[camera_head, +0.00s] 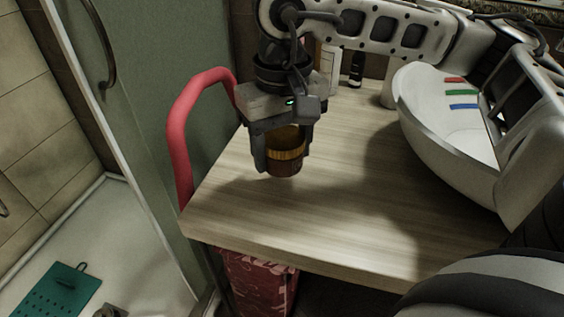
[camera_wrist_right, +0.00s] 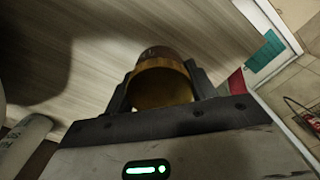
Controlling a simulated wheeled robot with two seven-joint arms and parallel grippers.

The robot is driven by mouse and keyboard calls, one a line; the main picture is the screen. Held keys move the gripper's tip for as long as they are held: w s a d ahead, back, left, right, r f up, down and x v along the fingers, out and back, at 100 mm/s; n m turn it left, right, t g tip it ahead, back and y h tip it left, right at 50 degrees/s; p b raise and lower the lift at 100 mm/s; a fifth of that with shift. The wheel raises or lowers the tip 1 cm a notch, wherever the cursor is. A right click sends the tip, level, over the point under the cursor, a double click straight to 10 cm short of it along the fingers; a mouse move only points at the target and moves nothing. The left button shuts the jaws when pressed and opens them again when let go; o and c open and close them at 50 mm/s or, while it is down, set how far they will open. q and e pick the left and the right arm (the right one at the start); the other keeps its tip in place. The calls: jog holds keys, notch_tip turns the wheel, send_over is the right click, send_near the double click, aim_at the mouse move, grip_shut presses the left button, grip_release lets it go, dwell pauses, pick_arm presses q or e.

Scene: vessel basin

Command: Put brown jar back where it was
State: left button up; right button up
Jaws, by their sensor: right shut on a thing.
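The brown jar (camera_head: 285,158), with a yellow-orange band, is between the fingers of my right gripper (camera_head: 283,160) over the left part of the wooden counter (camera_head: 330,220). My right gripper is shut on it, and the jar is upright. I cannot tell whether its base touches the counter. In the right wrist view the jar (camera_wrist_right: 160,80) shows between both fingers, its top partly hidden by the gripper body. My left gripper is not in view.
A white basin (camera_head: 450,150) with red, green and blue strips stands on the right. A red rail (camera_head: 180,130) curves beside the left edge. The counter's front middle is clear.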

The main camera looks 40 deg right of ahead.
aim_at(282, 180)
jog(key=shift+w+d+f, duration=0.25)
jog(key=shift+w+f, duration=0.15)
jog(key=shift+f, duration=0.1)
notch_tip(282, 180, down, 2)
jog(key=shift+w+d+f, duration=0.1)
jog(key=shift+d+f, duration=0.05)
jog(key=shift+f, duration=0.6)
jog(key=shift+f+b, duration=0.3)
jog(key=o, duration=1.1)
jog(key=shift+r, duration=0.15)
